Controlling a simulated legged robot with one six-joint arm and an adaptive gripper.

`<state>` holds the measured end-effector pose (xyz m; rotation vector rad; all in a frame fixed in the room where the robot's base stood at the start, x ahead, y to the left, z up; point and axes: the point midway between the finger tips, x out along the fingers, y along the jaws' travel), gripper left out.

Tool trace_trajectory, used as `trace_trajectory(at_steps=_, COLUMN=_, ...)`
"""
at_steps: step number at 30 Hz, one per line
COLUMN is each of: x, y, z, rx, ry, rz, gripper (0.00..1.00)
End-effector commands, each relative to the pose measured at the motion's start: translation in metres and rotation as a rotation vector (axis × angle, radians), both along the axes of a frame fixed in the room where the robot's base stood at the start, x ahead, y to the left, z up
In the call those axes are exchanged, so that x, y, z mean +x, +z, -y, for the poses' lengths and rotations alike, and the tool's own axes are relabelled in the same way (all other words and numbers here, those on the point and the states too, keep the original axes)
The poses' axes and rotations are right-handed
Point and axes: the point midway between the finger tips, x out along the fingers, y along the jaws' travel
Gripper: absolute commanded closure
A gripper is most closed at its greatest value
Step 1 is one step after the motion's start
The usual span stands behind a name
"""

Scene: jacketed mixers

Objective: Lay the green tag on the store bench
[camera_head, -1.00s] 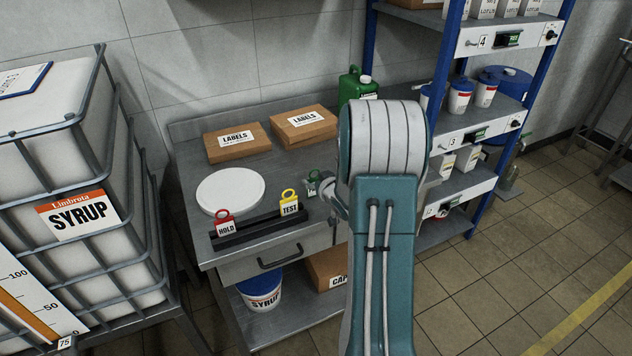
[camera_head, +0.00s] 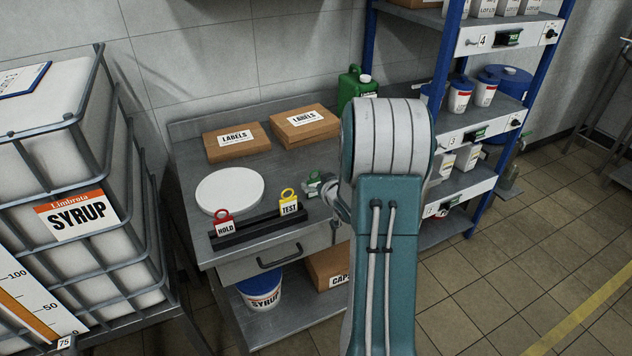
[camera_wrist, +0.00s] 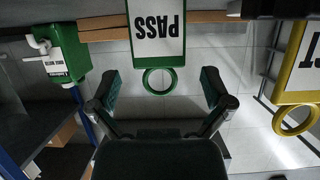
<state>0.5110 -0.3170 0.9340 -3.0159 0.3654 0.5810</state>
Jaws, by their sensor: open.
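The green tag (camera_wrist: 158,40) reads PASS and has a green ring. In the wrist view it appears upside down, with its ring between my fingers. My gripper (camera_wrist: 159,84) is open, with a finger on either side of the ring and a visible gap to each. In the head view my gripper (camera_head: 323,188) is at the right end of the black tag rack (camera_head: 258,230) and mostly covers the green tag. The rack stands on the front of a steel bench (camera_head: 272,180); no sign shows whether this is the store bench.
A red HOLD tag (camera_head: 224,226) and a yellow TEST tag (camera_head: 289,204) stand in the rack. A white round plate (camera_head: 230,190) and two LABELS boxes (camera_head: 237,140) (camera_head: 304,125) lie behind it. A green jerrycan (camera_head: 356,88) and blue shelving (camera_head: 445,110) are at right.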

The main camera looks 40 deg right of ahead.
Motion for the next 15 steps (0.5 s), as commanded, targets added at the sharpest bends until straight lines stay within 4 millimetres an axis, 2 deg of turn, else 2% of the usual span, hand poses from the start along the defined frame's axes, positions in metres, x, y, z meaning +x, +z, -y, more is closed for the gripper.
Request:
trace_trajectory(at_steps=9, x=-0.06, y=0.025, z=-0.014, rx=-0.003, ry=-0.003, rz=0.001, gripper=0.0)
trace_trajectory(at_steps=15, x=-0.087, y=0.037, z=-0.02, rx=-0.002, ry=-0.003, rz=0.002, gripper=0.0)
